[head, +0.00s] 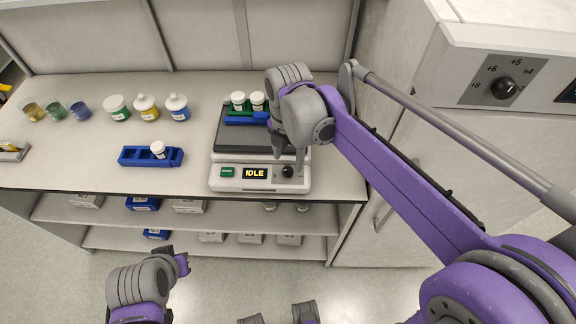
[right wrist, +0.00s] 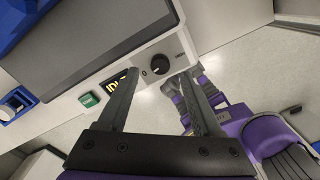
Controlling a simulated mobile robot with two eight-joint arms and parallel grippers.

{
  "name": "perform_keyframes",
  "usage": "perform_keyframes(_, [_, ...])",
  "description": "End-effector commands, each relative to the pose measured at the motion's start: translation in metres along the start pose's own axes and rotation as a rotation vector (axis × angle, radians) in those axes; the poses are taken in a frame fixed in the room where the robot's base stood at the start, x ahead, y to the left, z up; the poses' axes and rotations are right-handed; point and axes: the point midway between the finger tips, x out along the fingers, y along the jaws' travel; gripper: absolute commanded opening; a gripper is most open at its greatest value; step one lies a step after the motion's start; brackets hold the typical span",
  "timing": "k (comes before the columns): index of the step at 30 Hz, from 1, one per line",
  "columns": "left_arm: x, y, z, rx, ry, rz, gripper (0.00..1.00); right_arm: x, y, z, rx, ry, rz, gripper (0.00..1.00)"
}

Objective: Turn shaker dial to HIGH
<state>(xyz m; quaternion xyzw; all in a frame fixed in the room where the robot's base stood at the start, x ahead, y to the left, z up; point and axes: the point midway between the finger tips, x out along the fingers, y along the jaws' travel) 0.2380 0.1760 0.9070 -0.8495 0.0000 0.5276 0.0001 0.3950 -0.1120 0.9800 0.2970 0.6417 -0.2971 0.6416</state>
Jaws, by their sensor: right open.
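The shaker (head: 216,150) stands on the bench with a dark platform, a green START button (head: 227,172) and a display (head: 256,173) reading IDLE. Its black dial (head: 288,171) is at the right end of the front panel, and it also shows in the right wrist view (right wrist: 160,64). My right gripper (head: 288,172) is open just above the dial. In the right wrist view its fingers (right wrist: 157,85) stand apart, with the dial between and beyond them; I cannot tell whether they touch it. My left gripper (head: 183,264) is low in front of the bench, its jaws unclear.
A blue rack with white-capped vials (head: 258,102) sits on the shaker. Left on the bench are a blue rack (head: 137,157), several jars (head: 146,107) and small coloured cups (head: 55,110). A tall cabinet with a dial (head: 503,88) stands at right.

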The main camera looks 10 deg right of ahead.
Motion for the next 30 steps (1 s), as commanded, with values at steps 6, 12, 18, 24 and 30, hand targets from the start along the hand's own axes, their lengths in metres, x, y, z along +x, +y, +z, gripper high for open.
perform_keyframes(6, [0.003, 0.0, 0.002, 0.0, -0.002, 0.0, 0.0, 0.032, 0.0, 0.0, 0.001, 0.0, 0.0, 0.67])
perform_keyframes(12, [0.003, 0.0, 0.003, 0.0, -0.002, 0.0, 0.0, 0.042, 0.0, 0.0, 0.001, 0.0, 0.0, 0.67])
perform_keyframes(18, [0.003, 0.0, 0.003, 0.0, -0.002, 0.0, 0.0, 0.042, 0.0, 0.0, 0.001, 0.0, 0.0, 0.67])
perform_keyframes(24, [0.003, 0.0, 0.003, 0.0, -0.002, 0.0, 0.0, 0.042, 0.0, 0.0, 0.001, 0.0, 0.0, 0.36])
perform_keyframes(30, [0.003, 0.0, 0.003, 0.0, -0.002, 0.0, 0.0, 0.042, 0.0, 0.0, 0.001, 0.0, 0.0, 0.0])
